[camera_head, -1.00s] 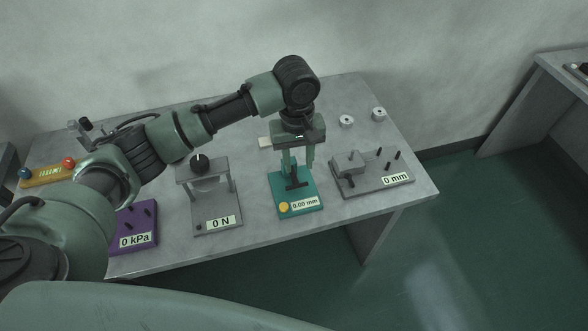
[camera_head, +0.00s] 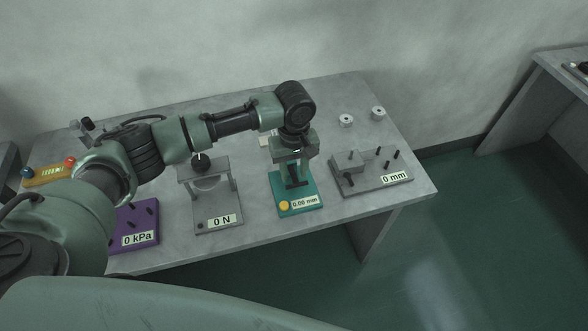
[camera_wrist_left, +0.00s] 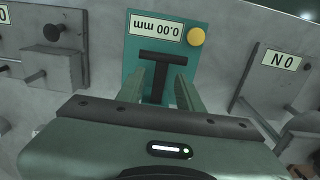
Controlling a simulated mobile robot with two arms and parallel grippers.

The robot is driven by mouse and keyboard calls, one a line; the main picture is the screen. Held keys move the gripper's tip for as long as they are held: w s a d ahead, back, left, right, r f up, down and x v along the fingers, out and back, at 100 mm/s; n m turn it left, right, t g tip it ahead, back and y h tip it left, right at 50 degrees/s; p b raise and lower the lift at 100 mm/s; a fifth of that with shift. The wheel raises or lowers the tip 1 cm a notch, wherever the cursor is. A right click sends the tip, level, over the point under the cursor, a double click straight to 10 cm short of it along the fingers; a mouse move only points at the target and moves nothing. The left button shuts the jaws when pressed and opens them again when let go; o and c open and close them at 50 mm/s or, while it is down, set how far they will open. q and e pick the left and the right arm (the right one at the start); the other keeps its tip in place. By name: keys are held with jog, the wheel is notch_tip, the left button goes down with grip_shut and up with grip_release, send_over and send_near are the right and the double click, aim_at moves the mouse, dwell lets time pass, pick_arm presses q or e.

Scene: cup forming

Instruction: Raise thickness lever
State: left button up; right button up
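The teal thickness gauge (camera_head: 300,204) stands on the table with a label reading 0.00 mm and a yellow button. Its black T-shaped lever (camera_wrist_left: 162,59) shows in the left wrist view, and only partly in the head view. My left gripper (camera_head: 295,172) is directly over the gauge, pointing down. In the left wrist view its two green fingers (camera_wrist_left: 160,88) are apart, one on each side of the lever's stem, with gaps still showing. The fingers look open around the lever, and contact cannot be made out. My right gripper is not in view.
Left of the gauge stands a grey press (camera_head: 218,212) marked 0 N, and beyond it a purple plate (camera_head: 140,222) marked 0 kPa. To the right is a grey pegged block (camera_head: 372,180) marked 0 mm. Two small white discs (camera_head: 346,120) lie behind it.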

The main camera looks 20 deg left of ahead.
pick_arm(q)
grip_shut()
dwell(1.3)
